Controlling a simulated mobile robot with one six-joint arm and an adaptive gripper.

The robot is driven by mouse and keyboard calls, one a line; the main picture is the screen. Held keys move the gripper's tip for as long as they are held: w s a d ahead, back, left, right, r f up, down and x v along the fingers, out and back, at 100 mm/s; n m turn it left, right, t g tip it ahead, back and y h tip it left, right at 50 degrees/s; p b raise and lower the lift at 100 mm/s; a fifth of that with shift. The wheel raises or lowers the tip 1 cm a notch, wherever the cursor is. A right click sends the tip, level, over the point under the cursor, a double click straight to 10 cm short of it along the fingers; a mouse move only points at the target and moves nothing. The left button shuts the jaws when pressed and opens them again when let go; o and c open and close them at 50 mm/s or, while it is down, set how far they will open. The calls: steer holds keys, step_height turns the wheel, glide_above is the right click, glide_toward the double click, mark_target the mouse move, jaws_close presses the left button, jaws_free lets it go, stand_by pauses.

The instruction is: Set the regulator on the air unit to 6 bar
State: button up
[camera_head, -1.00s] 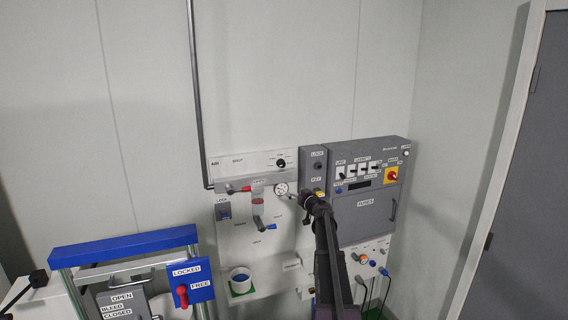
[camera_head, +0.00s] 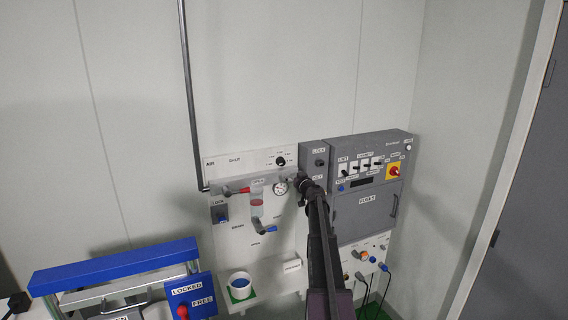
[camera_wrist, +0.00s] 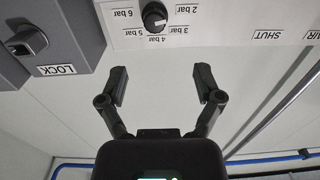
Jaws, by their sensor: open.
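The regulator is a round black knob (camera_head: 280,161) on the white upper strip of the air unit (camera_head: 228,168). The wrist view shows the knob (camera_wrist: 155,17) at its top edge, with upside-down labels from 2 bar to 6 bar around it. A pale mark shows on the knob, but I cannot tell exactly which label it points to. My gripper (camera_wrist: 161,80) is open and empty, its fingers apart and short of the knob in the picture. In the head view my gripper (camera_head: 302,186) is below and right of the knob, beside the round gauge (camera_head: 280,188).
A grey LOCK box (camera_head: 319,162) stands right of the knob, then a grey cabinet (camera_head: 367,190) with switches and a red-yellow knob. A red-handled valve (camera_head: 238,190) and a white cup (camera_head: 240,285) are left and below. A blue-topped frame (camera_head: 115,265) stands front left.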

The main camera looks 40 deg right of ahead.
mark_target(283, 163)
steer(key=x, duration=1.3)
steer(key=shift+w+d, duration=0.15)
steer(key=shift+d, duration=0.25)
stand_by(0.3)
steer(key=shift+r, duration=0.1)
steer(key=c, duration=1.1)
steer(key=shift+c, duration=0.2)
